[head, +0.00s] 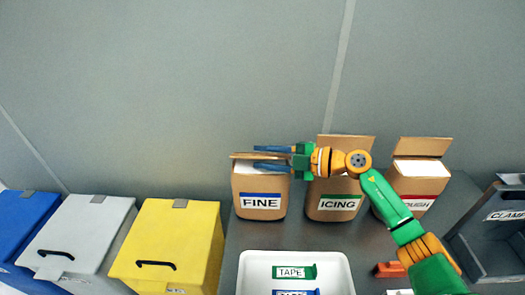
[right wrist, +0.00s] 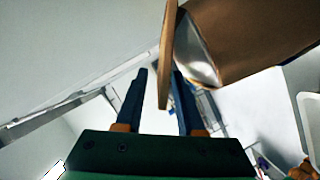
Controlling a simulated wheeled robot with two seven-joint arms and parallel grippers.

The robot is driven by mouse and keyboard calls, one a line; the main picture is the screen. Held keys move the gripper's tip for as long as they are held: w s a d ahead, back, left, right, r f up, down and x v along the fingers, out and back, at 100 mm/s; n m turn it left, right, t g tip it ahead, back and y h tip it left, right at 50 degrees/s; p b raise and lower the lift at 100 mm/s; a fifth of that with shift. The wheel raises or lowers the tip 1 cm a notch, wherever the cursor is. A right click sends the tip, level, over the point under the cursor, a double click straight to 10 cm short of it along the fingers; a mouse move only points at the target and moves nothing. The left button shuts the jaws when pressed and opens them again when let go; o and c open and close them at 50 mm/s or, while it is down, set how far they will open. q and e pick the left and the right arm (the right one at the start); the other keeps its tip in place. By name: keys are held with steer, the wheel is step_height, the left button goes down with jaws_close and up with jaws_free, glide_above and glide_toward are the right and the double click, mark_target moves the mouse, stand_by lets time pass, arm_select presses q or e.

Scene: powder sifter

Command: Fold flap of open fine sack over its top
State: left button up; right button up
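The brown fine sack (head: 260,197), with a blue-bordered FINE label, stands upright at the back of the table. My right gripper (head: 254,156) reaches in from the right across its top, fingers pointing left. In the right wrist view the sack (right wrist: 250,40) shows at the upper right with a pale opening. Its flap (right wrist: 167,55) stands out edge-on, extending between the fingertips of the right gripper (right wrist: 158,75). The fingers are apart, with a clear gap between the flap and the left finger; contact with the right finger is unclear. My left gripper is out of view.
A white tray (head: 343,273) lies in front. Yellow (head: 190,245), grey (head: 85,235) and blue bins are left; a clamp bin (head: 510,230) is right.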

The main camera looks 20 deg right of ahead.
steer(key=shift+w+a+f, duration=0.2)
steer(key=shift+w, duration=0.15)
steer(key=shift+s+r, duration=0.1)
steer(key=shift+s, duration=0.1)
jaws_close()
steer(key=f+n+b, duration=0.1)
steer(key=t+b, duration=0.1)
steer(key=b, duration=0.1)
steer(key=shift+s+f+n, duration=0.25)
steer(key=shift+f+n, duration=0.15)
steer(key=shift+r, duration=0.1)
steer(key=shift+r+n, duration=0.15)
steer(key=shift+n, duration=0.15)
jaws_free()
steer(key=shift+a, duration=0.1)
